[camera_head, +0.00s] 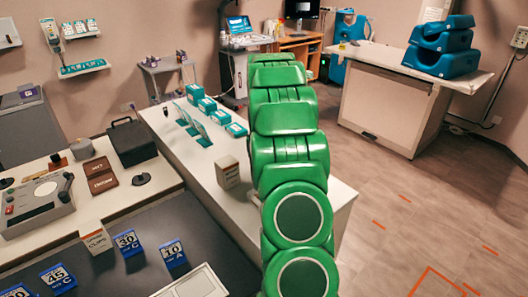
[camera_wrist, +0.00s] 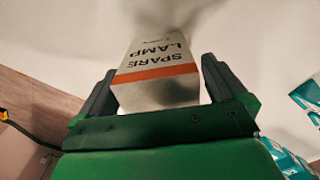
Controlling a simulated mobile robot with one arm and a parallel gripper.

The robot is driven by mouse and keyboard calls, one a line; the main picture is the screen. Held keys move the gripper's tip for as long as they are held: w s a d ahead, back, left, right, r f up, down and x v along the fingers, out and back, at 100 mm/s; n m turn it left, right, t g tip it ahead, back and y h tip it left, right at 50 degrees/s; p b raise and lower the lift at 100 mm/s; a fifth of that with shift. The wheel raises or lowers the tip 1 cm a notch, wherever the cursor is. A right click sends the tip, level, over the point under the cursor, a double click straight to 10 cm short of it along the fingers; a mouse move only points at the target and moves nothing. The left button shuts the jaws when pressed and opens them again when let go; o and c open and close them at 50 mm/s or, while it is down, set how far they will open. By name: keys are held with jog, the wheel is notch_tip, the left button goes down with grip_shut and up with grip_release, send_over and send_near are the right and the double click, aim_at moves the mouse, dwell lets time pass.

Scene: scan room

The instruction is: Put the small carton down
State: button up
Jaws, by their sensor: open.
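The small carton (camera_wrist: 157,72), white with an orange band and the words SPARE LAMP, shows in the wrist view against a white surface. My gripper (camera_wrist: 158,82) is open, with one dark finger on each side of the carton. A narrow gap shows beside the right finger; contact on the left is unclear. Whether the carton's base rests on the surface is hard to tell. In the head view my green arm hides the gripper. A small pale printed carton (camera_head: 227,172) stands on the white counter (camera_head: 205,170) left of my arm; I cannot tell whether it is the same one.
Several teal boxes (camera_head: 207,105) stand farther back on the counter, and teal packs (camera_wrist: 290,150) show at the wrist view's right. A CLIPS carton (camera_head: 97,240) and numbered blue blocks (camera_head: 172,252) are at the front left. Floor is open on the right.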

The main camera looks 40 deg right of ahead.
notch_tip(320, 180, up, 11)
jog(key=shift+r, duration=0.65)
jog(key=shift+a, duration=0.1)
jog(key=s+a+r+n, duration=0.2)
jog(key=s+a, duration=0.3)
jog(key=a, duration=0.4)
jog(key=s+a+r+n, duration=0.1)
jog(key=s+a+r, duration=0.1)
jog(key=s+a, duration=0.5)
jog(key=s+a+r+n, duration=0.2)
jog(key=s+a, duration=0.1)
jog(key=a, duration=0.8)
jog(key=s+a+f+n, duration=0.1)
jog(key=s+a, duration=0.3)
jog(key=s, duration=0.4)
jog(key=s+a+f+n+g, duration=0.1)
jog(key=s+a, duration=0.3)
jog(key=s, duration=0.5)
jog(key=s+a+f+n, duration=0.2)
jog(key=s+a+f, duration=0.1)
jog(key=s, duration=0.5)
jog(key=shift+s+a+f+g, duration=0.25)
jog(key=shift+a+f+g, duration=0.15)
jog(key=shift+a, duration=0.35)
